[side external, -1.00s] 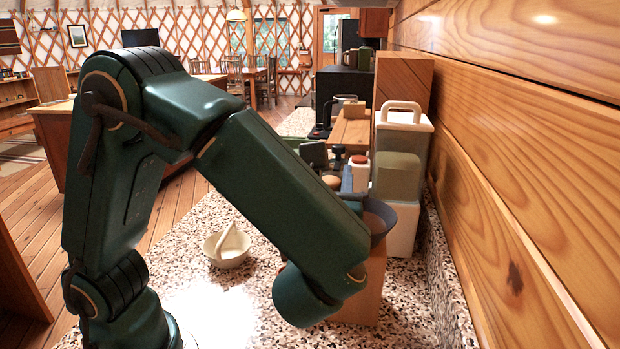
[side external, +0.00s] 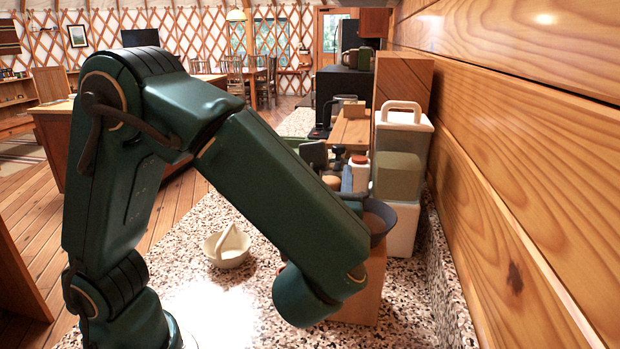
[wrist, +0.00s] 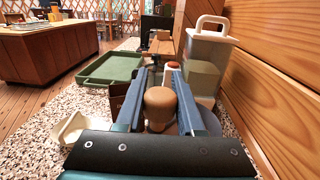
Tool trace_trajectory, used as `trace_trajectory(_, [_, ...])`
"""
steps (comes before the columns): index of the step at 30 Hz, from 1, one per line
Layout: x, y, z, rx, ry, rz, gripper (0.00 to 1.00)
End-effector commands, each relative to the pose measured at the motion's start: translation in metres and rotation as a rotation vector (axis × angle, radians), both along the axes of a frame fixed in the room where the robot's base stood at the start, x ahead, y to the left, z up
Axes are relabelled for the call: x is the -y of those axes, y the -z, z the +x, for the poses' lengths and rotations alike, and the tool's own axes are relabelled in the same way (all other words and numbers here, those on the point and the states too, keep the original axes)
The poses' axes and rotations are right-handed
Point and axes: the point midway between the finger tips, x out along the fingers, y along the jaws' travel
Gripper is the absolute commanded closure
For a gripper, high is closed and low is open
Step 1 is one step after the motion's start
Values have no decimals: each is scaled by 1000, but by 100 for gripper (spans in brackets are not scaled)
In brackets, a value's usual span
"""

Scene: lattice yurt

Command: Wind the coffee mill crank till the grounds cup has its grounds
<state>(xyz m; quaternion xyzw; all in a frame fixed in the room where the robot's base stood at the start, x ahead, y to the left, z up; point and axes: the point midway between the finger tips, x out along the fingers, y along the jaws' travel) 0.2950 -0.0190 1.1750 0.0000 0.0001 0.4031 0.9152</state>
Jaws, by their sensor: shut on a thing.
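The coffee mill shows in the side external view as a wooden body (side external: 366,290) with a dark bowl-shaped hopper (side external: 380,218) on top, partly hidden behind my forearm. In the wrist view a rounded wooden knob (wrist: 160,103), which looks like the crank's handle, sits between the two blue-grey fingers of my gripper (wrist: 160,76). The gripper is shut on this knob. The rim of the hopper shows behind the right finger. I cannot make out the grounds cup or any grounds; my arm hides the mill's front.
A cream bowl (side external: 228,248) stands on the speckled counter (side external: 205,285) left of the mill. A green tray (wrist: 110,68), a red-capped jar (side external: 359,172) and a white-handled canister (side external: 403,122) stand beyond. The plank wall (side external: 510,150) is close on the right.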

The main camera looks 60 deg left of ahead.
Motion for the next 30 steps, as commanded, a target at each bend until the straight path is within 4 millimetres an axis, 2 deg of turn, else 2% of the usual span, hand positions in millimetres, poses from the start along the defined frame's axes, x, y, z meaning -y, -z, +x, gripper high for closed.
trace_trajectory(16, [-1,-1,0,2,19,1,100])
trace_trajectory(30, [-15,-2,9,7,332,3,100])
